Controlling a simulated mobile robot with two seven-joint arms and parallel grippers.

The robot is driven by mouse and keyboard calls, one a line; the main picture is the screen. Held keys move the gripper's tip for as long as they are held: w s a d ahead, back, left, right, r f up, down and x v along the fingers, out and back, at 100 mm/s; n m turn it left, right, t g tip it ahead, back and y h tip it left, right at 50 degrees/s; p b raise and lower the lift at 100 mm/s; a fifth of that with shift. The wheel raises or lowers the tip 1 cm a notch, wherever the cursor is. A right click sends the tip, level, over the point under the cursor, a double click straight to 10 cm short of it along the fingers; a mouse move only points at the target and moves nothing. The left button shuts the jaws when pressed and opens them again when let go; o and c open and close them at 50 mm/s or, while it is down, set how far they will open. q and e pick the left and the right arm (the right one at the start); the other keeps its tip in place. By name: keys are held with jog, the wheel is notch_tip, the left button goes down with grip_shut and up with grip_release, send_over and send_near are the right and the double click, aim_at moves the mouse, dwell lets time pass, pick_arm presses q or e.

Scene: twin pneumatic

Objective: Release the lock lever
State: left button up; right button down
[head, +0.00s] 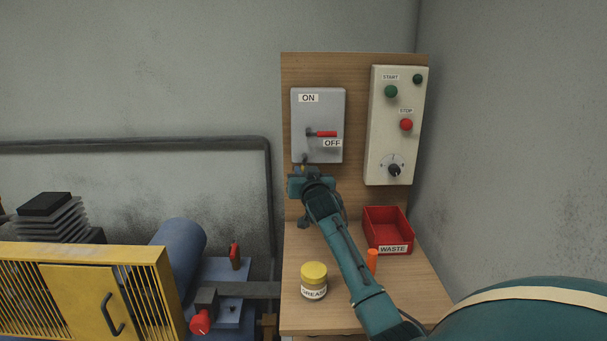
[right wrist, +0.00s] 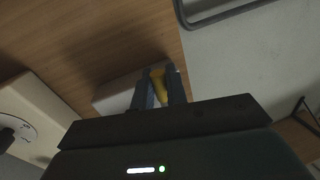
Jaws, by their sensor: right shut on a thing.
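A grey switch box (head: 318,115) on the wooden back board carries a red lever (head: 326,134), which points right, towards the OFF label. My right gripper (head: 303,168) is at the lower edge of this box, below the lever. In the right wrist view its fingers (right wrist: 159,90) are shut on a small yellow thing (right wrist: 158,84). The pale box (right wrist: 118,92) shows just behind the fingers. The held thing is mostly hidden in the head view, and I cannot tell what it is or whether it is attached to the box. My left gripper is not in view.
A control box (head: 392,145) with buttons and a knob hangs to the right. A red WASTE bin (head: 388,232), an orange cylinder (head: 372,262) and a yellow-lidded grease jar (head: 314,283) stand on the wooden bench (head: 300,240). A yellow guard (head: 80,290) and blue machinery (head: 180,252) are at left.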

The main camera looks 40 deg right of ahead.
jog(key=shift+s+d+r+n+p, duration=0.1)
jog(key=shift+r+n+p, duration=0.1)
jog(key=shift+n+p, duration=0.4)
jog(key=shift+f, duration=0.2)
jog(key=c, duration=1.5)
grip_release()
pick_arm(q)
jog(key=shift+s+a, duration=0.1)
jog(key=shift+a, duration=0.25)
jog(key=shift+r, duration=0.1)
pick_arm(e)
jog(key=shift+s, duration=0.15)
pick_arm(q)
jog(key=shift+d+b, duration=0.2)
jog(key=shift+b, duration=0.2)
pick_arm(e)
jog(key=v, duration=1.3)
jog(key=shift+r, duration=0.2)
